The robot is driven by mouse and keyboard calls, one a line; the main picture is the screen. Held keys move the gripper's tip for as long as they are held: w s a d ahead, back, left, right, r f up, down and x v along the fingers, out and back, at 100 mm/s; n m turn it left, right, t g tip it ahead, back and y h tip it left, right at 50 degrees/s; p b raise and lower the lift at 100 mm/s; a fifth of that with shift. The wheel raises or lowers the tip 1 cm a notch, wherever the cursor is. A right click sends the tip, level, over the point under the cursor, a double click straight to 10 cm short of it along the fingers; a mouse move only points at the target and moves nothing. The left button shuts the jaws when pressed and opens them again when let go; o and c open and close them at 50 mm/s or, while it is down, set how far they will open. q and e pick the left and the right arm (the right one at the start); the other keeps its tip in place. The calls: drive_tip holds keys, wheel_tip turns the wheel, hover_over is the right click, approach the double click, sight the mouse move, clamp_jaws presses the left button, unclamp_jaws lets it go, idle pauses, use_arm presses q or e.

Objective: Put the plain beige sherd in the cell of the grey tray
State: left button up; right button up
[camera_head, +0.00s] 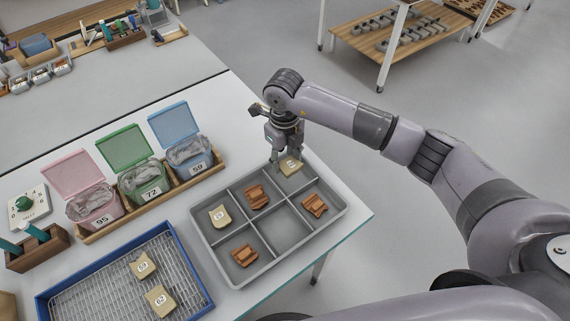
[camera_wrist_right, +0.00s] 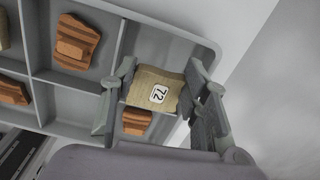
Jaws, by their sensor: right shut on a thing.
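The plain beige sherd (camera_head: 290,167), with a white label, is held in my right gripper (camera_head: 286,158) at the far right corner cell of the grey tray (camera_head: 340,206). In the right wrist view the sherd (camera_wrist_right: 155,90) reads 72 and sits between the two fingers of the gripper (camera_wrist_right: 157,95), which is shut on it. Whether the sherd touches the cell floor cannot be told. Another beige sherd (camera_head: 220,215) and several ridged orange sherds (camera_head: 256,197) lie in other cells. The front middle cell is empty. My left gripper is out of view.
A blue-rimmed wire basket (camera_head: 88,290) with two beige labelled sherds (camera_head: 160,300) stands to the left of the tray. Behind it, pink, green and blue lidded bins (camera_head: 188,160) stand in a wooden rack. The table's edge runs close along the tray's right side.

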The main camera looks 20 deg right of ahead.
sight(285, 160)
wheel_tip(285, 160, down, 4)
drive_tip(key=shift+r, duration=0.2)
drive_tip(key=shift+f, duration=0.2)
drive_tip(key=o, duration=0.9)
drive_tip(key=shift+r, duration=0.1)
